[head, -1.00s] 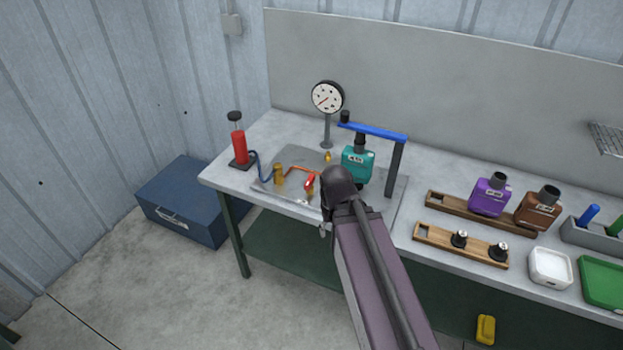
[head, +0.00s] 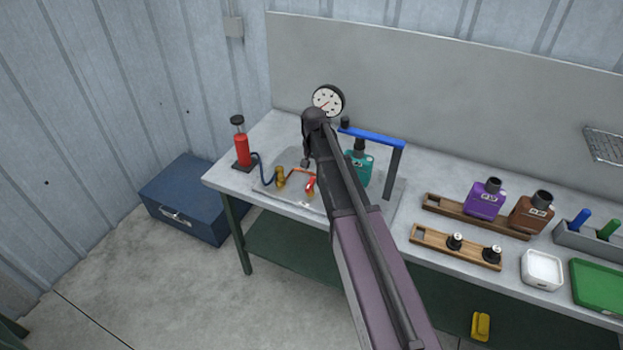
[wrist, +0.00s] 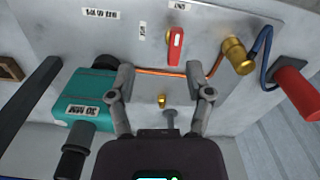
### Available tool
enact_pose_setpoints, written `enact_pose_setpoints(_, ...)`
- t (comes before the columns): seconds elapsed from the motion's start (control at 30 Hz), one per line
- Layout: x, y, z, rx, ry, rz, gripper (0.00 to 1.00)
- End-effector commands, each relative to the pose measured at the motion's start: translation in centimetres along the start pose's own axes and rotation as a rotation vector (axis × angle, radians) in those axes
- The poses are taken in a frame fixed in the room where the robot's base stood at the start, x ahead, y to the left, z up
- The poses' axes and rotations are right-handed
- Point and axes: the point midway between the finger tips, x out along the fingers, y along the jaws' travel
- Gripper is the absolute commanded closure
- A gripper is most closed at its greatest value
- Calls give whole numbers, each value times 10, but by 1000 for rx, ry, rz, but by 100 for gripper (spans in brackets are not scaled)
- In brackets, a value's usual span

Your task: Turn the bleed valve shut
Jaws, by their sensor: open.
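A valve with a red lever (wrist: 176,46) stands on the metal plate (wrist: 120,38), above the gap between my fingers in the wrist view. In the head view the red lever (head: 310,185) is at the plate's front. A small brass fitting (wrist: 161,100) sits between my fingers in the wrist view, nearer my palm. Which is the bleed valve I cannot tell; the labels are unreadable. My gripper (wrist: 161,78) is open and empty, pointing down over the plate. In the head view my gripper (head: 306,162) is partly hidden by my arm.
A dial gauge (head: 327,101) rises behind my wrist. A blue-topped frame (head: 372,135) stands right of it. A red pump (head: 243,150) with a blue hose is at left, by a brass cylinder (wrist: 236,55) and copper line.

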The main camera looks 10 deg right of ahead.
Motion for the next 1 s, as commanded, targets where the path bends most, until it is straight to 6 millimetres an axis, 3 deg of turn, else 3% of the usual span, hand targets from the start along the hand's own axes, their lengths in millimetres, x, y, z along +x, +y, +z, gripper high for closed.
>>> enact_pose_setpoints(0.03,-6,-9,-21,25,0,0,34)
enact_pose_setpoints(0.1,-10,-15,-34,56,0,0,34)
enact_pose_setpoints(0.27,-13,-22,-51,99,0,0,34)
enact_pose_setpoints(1.0,-3,-22,-53,109,0,0,34)
